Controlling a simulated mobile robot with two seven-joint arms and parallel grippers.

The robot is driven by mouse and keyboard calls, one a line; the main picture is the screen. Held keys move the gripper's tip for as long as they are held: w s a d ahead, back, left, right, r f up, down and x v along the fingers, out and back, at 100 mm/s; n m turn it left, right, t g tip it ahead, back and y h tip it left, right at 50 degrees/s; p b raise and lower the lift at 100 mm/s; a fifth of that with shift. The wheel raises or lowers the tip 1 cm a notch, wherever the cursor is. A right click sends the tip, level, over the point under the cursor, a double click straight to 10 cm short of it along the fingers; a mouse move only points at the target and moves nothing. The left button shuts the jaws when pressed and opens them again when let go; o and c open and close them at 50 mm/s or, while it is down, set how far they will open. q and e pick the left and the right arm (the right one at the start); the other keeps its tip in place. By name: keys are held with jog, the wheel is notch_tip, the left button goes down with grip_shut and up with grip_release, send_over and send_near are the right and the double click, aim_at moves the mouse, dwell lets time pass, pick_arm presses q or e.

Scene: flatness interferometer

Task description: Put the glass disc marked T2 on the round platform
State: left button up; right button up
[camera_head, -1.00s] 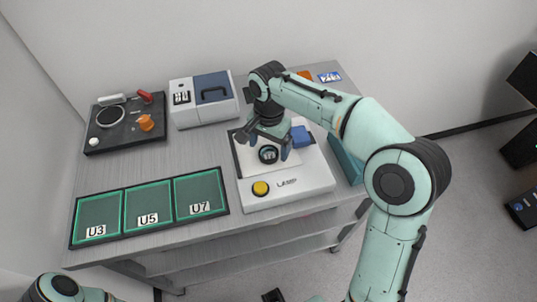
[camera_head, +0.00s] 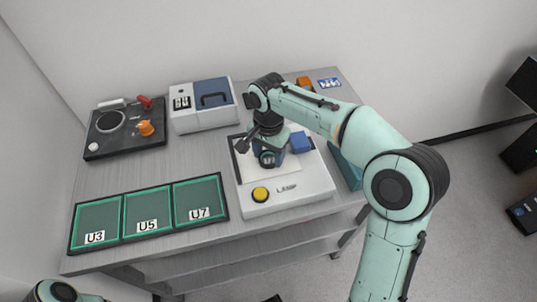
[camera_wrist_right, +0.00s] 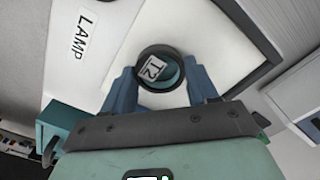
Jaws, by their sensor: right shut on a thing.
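The glass disc marked T2 (camera_wrist_right: 158,68) has a dark rim and a teal inside; its white label shows in the right wrist view. In the head view the disc (camera_head: 267,159) is on or just above the white panel of the lamp box; a gap cannot be told. My right gripper (camera_wrist_right: 160,82) is shut on its rim, a blue finger on each side. The gripper also shows in the head view (camera_head: 268,154). A round, silver-rimmed spot (camera_head: 110,121) on the black board at the back left looks like the round platform. My left gripper is out of view.
The lamp box (camera_head: 290,201) has a yellow button (camera_head: 260,194) and a blue block (camera_head: 301,142). A grey case (camera_head: 203,103) stands behind. Green trays U3, U5 and U7 (camera_head: 148,214) line the front left. An orange knob (camera_head: 146,128) sits beside the round spot.

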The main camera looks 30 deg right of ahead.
aim_at(268, 157)
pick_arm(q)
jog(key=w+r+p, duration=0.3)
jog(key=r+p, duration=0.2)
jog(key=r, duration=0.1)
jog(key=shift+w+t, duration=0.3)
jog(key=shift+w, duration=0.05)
pick_arm(e)
notch_tip(268, 157, up, 20)
jog(key=shift+f, duration=0.15)
